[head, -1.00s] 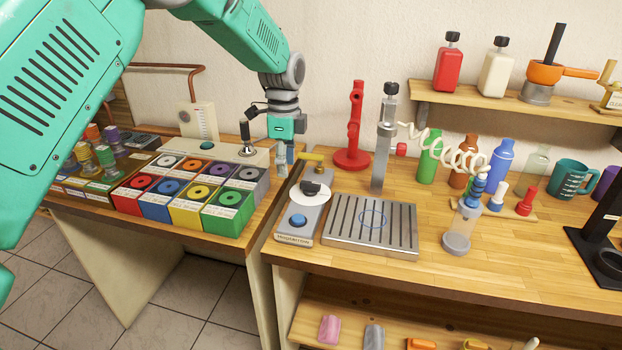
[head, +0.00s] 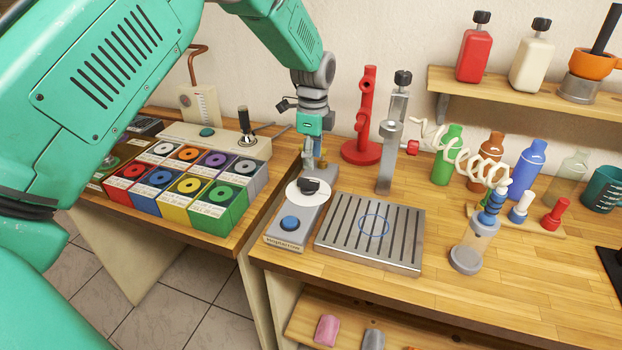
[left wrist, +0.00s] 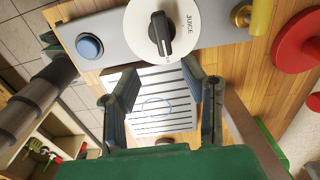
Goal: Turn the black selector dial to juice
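The black selector dial (head: 309,186) sits on a white disc on the grey control box (head: 300,214), at the left end of the right-hand table. In the left wrist view the dial (left wrist: 160,34) is a black knob with a light line on it. The word JUICE is printed on the disc to the right of the knob; another label at the lower edge is too small to read. My left gripper (left wrist: 160,72) is open and empty, fingers spread just below the disc in that view. In the head view my left gripper (head: 314,160) hangs over the box, just behind the dial. My right gripper is out of view.
A blue button (head: 290,223) is on the box in front of the dial. A slotted metal tray (head: 340,237) lies to the right. A red stand (head: 362,150) and a grey post (head: 388,160) rise behind. Colored boxes (head: 216,212) fill the left table.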

